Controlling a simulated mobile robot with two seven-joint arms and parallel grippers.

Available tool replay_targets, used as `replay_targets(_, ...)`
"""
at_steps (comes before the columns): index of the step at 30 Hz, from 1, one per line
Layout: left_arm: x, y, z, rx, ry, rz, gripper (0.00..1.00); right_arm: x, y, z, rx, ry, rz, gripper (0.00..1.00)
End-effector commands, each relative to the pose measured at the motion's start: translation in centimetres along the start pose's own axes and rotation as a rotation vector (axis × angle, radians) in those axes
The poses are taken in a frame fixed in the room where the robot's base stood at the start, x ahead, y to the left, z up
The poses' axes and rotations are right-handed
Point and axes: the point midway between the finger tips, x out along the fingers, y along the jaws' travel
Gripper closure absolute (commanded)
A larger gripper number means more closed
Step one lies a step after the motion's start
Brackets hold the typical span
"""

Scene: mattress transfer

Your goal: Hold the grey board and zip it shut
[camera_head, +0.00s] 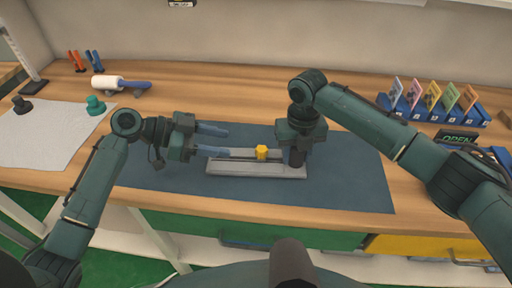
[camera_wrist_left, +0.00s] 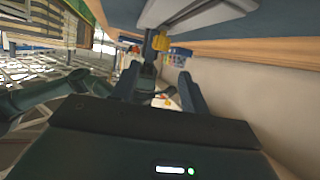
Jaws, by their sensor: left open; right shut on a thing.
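The grey board (camera_head: 256,170) lies flat on the blue mat, with a narrow raised strip along its length. A yellow slider (camera_head: 262,152) stands on the strip, right of the middle; it also shows in the left wrist view (camera_wrist_left: 160,40). The board's underside or edge (camera_wrist_left: 195,10) is at the top of that view. My left gripper (camera_head: 229,143) is open and empty, its blue fingers pointing right toward the slider, apart from it. My right gripper (camera_head: 297,160) points down and is shut on the right end of the grey board; its fingertips are mostly hidden.
The blue mat (camera_head: 350,180) is clear to the right. A white roller with a blue handle (camera_head: 120,85) and a white sheet (camera_head: 40,135) are at the left. A blue card rack (camera_head: 432,113) and an OPEN sign (camera_head: 457,138) stand at the right.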

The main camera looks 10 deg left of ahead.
Motion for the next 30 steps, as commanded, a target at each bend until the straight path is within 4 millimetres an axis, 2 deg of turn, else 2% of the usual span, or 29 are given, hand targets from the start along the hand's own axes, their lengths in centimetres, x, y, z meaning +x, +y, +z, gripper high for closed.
replay_targets(9, 6.5, 0.0, -0.1, 0.000, 0.001, -0.001, 0.55, -0.1, 0.0, 0.1, 0.000, -0.002, 0.002, 0.97)
replay_targets(15, 9.0, -0.1, 0.0, -0.002, 0.000, -0.002, 0.55, -0.1, 0.0, 0.1, 0.000, -0.002, 0.002, 0.97)
replay_targets(19, 9.7, -0.1, 0.0, 0.000, -0.001, -0.004, 0.55, -0.1, 0.0, 0.1, 0.000, -0.002, 0.002, 0.97)
replay_targets(27, 9.8, -0.1, 0.0, 0.000, -0.002, -0.004, 0.55, -0.1, 0.0, 0.1, 0.000, -0.002, 0.002, 0.97)
replay_targets(30, 9.8, -0.1, 0.1, -0.001, -0.002, -0.004, 0.62, -0.1, 0.0, 0.1, 0.000, -0.002, 0.002, 0.97)
